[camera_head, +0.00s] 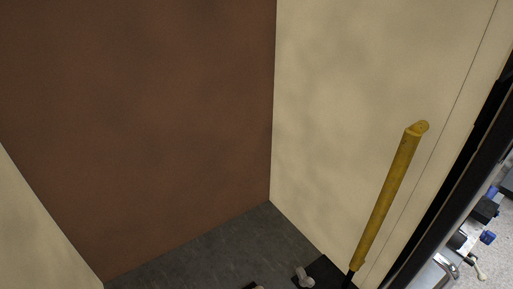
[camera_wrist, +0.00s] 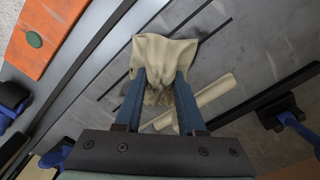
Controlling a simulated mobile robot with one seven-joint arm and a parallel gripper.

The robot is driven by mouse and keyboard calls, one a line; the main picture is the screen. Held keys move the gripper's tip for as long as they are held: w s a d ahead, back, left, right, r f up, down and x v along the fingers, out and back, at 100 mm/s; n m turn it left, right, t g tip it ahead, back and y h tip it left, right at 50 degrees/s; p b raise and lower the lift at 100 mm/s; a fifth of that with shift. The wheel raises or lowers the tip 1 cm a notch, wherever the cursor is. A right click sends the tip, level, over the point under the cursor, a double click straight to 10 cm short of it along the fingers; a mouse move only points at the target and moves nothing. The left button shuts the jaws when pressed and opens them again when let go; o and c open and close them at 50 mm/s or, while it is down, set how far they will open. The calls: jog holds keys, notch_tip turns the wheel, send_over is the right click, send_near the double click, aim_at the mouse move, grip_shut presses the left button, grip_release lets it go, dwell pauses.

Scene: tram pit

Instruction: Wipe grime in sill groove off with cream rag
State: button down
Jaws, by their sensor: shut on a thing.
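In the wrist view, the cream rag (camera_wrist: 165,50) is pinched between the two blue fingers of my gripper (camera_wrist: 159,74). It is bunched at the fingers and spreads out beyond their tips over a dark grey floor. Dark patches show on the rag between the fingers; I cannot tell whether they are dirt or shadow. The metal sill (camera_wrist: 84,62) runs diagonally on the left, with dark lines along it; the rag lies to its right. I cannot make out the grime. My gripper is not clearly visible in the head view.
A yellow pole (camera_head: 387,205) stands by the cream wall (camera_head: 360,80) in the head view. A brown wall (camera_head: 140,120) and a dark floor (camera_head: 225,250) lie left of it. An orange board (camera_wrist: 45,30) lies beyond the sill. A black-and-blue object (camera_wrist: 283,115) is at right.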

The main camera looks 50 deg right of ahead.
jog(key=shift+w+r+p, duration=0.15)
jog(key=shift+r+p, duration=0.25)
jog(key=shift+p, duration=0.1)
jog(key=shift+w+d+b, duration=0.25)
jog(key=shift+w+b, duration=0.15)
jog(key=shift+w, duration=0.4)
jog(key=shift+f+b, duration=0.4)
jog(key=shift+f, duration=0.05)
jog(key=shift+s+d+r, duration=0.1)
jog(key=shift+d, duration=0.05)
jog(key=shift+s+d, duration=0.2)
jog(key=shift+d, duration=0.4)
jog(key=shift+s+d, duration=0.25)
jog(key=shift+d, duration=0.55)
